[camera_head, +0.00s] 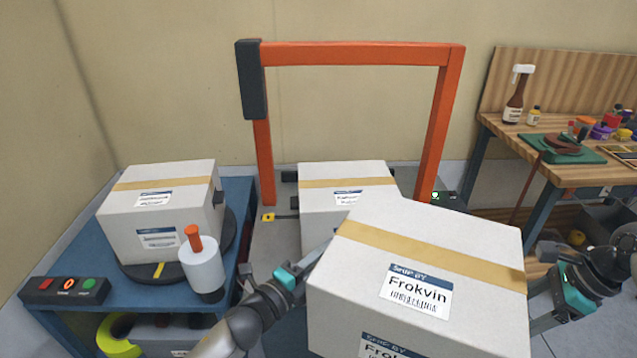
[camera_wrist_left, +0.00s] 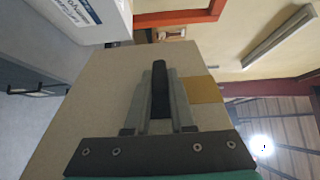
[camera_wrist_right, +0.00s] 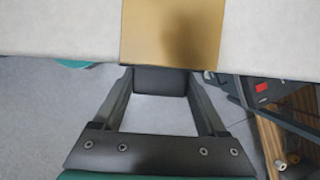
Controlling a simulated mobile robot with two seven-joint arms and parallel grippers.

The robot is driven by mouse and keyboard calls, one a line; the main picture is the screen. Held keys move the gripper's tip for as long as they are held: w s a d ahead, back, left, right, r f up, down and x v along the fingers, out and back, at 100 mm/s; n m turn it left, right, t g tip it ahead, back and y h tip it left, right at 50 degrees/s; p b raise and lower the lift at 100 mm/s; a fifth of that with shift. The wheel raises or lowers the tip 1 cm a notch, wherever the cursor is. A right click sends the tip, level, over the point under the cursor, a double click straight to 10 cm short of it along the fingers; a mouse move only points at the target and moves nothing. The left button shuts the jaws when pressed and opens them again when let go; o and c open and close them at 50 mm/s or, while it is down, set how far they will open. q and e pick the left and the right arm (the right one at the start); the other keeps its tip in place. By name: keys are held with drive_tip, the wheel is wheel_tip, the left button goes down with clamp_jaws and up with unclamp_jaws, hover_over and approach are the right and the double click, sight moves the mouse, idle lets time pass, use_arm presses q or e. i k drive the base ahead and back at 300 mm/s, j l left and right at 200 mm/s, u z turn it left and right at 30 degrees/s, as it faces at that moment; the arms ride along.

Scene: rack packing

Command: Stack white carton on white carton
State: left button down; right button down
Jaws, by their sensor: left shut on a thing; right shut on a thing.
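A large white carton (camera_head: 345,300) with a tan tape strip and a "Frokvin" label is held up in front of me, slightly tilted. My left gripper (camera_head: 312,262) presses its left side; in the left wrist view the fingers (camera_wrist_left: 160,90) lie against the carton wall (camera_wrist_left: 105,95). My right gripper (camera_head: 540,315) is at its right side; the right wrist view shows the fingers (camera_wrist_right: 160,80) at the taped wall (camera_wrist_right: 65,30). A second white carton (camera_head: 318,218) stands behind, under the orange frame, partly hidden by the held one. A third white carton (camera_head: 120,225) sits on a dark turntable.
The orange frame (camera_head: 350,53) rises around the rear carton. The blue table (camera_head: 80,270) at left bears the turntable, a white cylinder with an orange top (camera_head: 202,265) and a button box (camera_head: 65,290). A wooden workbench (camera_head: 515,130) with bottles stands at right.

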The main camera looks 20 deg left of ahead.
sight(348, 182)
drive_tip(key=l+u, duration=0.2)
drive_tip(key=u, duration=0.5)
